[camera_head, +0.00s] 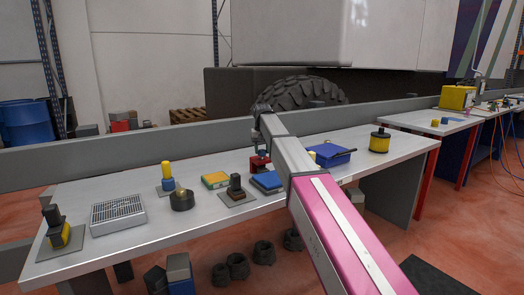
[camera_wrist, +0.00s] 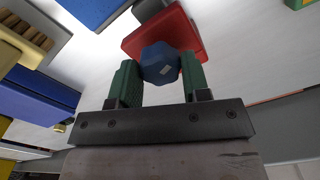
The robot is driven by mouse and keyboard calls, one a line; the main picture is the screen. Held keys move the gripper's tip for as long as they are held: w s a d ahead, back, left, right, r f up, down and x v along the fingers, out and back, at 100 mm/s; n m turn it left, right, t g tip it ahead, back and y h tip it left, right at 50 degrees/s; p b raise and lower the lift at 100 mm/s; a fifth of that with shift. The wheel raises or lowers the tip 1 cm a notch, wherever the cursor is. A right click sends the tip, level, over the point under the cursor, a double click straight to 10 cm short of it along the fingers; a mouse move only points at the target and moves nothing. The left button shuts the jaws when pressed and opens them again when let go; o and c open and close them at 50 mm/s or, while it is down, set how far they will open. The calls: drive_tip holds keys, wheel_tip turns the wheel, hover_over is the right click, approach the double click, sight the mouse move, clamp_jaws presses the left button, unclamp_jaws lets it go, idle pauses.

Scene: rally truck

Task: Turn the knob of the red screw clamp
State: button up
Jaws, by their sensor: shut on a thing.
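The red screw clamp (camera_wrist: 187,30) sits on the white workbench, with its blue faceted knob (camera_wrist: 159,64) facing the wrist camera. My gripper (camera_wrist: 157,80) has its two green-padded fingers on either side of the knob, shut on it. In the head view the red clamp (camera_head: 258,163) shows at the back middle of the bench, partly hidden by my arm. My gripper (camera_head: 262,145) is above it at the end of my arm, small and hard to make out there.
A blue box (camera_head: 331,155) and a blue-topped block (camera_head: 267,181) stand close to the clamp. A dark clamp-like fixture (camera_head: 236,190), a yellow-green block (camera_head: 215,180) and a grey grid tray (camera_head: 118,213) stand to the left. A yellow-and-black cylinder (camera_head: 380,141) stands at right.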

drive_tip(key=m, duration=0.4)
drive_tip(key=shift+r+m, duration=0.1)
drive_tip(key=shift+m, duration=0.2)
drive_tip(key=m, duration=0.3)
drive_tip(key=shift+m, duration=0.4)
drive_tip(key=m, duration=1.2)
drive_tip(key=shift+m, duration=0.3)
drive_tip(key=m, duration=0.3)
drive_tip(key=shift+w+m, duration=0.1)
drive_tip(key=shift+m, duration=0.2)
drive_tip(key=m, duration=0.4)
drive_tip(key=shift+m, duration=2.3)
